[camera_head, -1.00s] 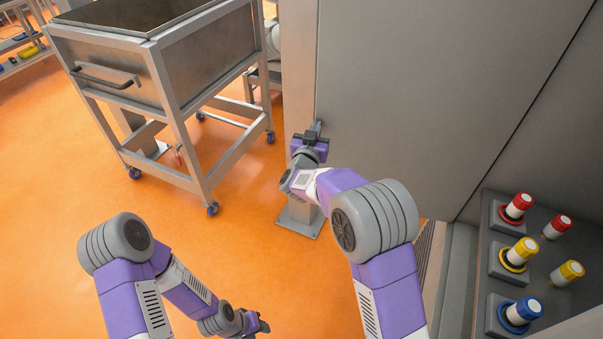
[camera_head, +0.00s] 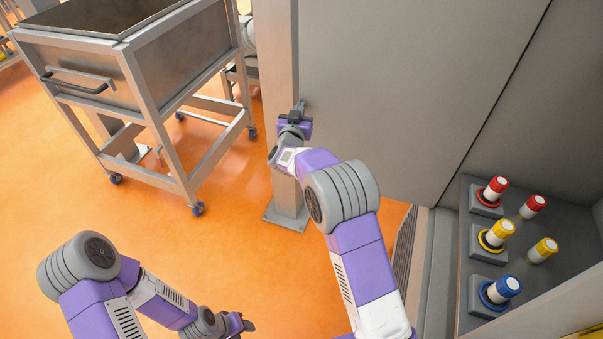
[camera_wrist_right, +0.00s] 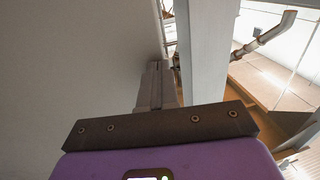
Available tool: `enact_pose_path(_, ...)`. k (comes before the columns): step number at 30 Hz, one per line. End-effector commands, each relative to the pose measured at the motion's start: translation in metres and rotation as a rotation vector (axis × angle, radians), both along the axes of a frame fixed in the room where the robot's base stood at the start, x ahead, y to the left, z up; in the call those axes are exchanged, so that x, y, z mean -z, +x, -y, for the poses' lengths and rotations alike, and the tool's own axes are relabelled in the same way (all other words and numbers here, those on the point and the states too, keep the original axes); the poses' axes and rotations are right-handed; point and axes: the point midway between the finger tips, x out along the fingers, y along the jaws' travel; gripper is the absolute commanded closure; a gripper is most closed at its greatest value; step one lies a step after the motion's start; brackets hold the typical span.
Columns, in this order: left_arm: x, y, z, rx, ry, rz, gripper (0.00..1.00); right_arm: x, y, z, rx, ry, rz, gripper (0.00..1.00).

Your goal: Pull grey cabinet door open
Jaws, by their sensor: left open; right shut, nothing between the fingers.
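The grey cabinet door (camera_head: 400,80) is a large flat panel filling the upper middle of the head view. Its left edge runs beside a grey upright post (camera_head: 276,60). My right gripper (camera_head: 298,108) is at the left edge of the door, close to the post. In the right wrist view, its fingers (camera_wrist_right: 155,85) are together, with the door surface (camera_wrist_right: 80,60) on the left and the post (camera_wrist_right: 208,60) on the right. I cannot tell whether the fingers touch the door. My left gripper (camera_head: 248,325) is low over the floor, away from the door, open and empty.
A metal cart (camera_head: 130,75) on blue casters stands at the upper left. A panel of red, yellow and blue sockets (camera_head: 490,245) is at the lower right. A floor grating (camera_head: 405,245) lies below the door. Orange floor (camera_head: 220,250) is clear between cart and post.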

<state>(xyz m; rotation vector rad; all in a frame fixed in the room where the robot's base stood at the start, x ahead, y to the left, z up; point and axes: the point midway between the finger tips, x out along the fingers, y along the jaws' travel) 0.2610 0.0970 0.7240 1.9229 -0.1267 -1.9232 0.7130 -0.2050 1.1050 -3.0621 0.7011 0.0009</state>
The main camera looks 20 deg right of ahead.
Motion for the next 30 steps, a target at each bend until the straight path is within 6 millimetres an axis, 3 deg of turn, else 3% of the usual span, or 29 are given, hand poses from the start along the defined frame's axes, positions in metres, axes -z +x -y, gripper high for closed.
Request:
enact_pose_path(8,0.000,0.000,0.000,0.000,0.000,0.000,0.57,0.000,-0.015,-0.020,-0.008,0.000,-0.001,1.00)
enact_pose_path(21,-0.002,0.000,0.000,0.000,0.000,0.000,0.57,0.000,-0.089,-0.070,-0.010,0.000,-0.001,1.00)
enact_pose_path(30,-0.002,0.000,0.000,0.000,0.000,0.000,0.57,0.000,-0.107,-0.081,-0.007,0.000,0.000,1.00)
